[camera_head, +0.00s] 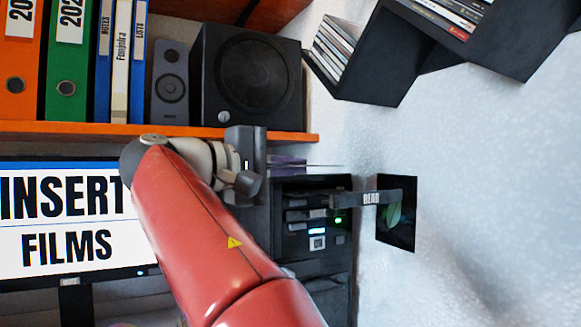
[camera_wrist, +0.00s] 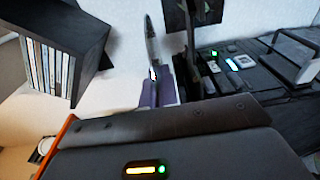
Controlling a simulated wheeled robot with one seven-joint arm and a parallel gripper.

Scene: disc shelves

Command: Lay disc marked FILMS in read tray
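A thin disc (camera_wrist: 151,42) stands nearly edge-on in the wrist view, its lower edge at the purple finger pads of my gripper (camera_wrist: 158,90). In the head view it is only a thin line (camera_head: 322,166) to the right of my gripper (camera_head: 288,162). My gripper appears shut on its edge. The disc's marking cannot be read. The read tray (camera_head: 371,198), labelled READ, sticks out to the right from a black drive tower (camera_head: 312,185). The disc is above the tower and apart from the tray. The tray's upper surface is hardly visible.
A screen (camera_head: 65,220) reads INSERT FILMS. An orange shelf (camera_head: 60,128) holds binders and black speakers (camera_head: 250,75) above my gripper. Black disc shelves (camera_head: 370,60) hang at upper right. A dark square panel (camera_head: 397,232) is on the white wall behind the tray.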

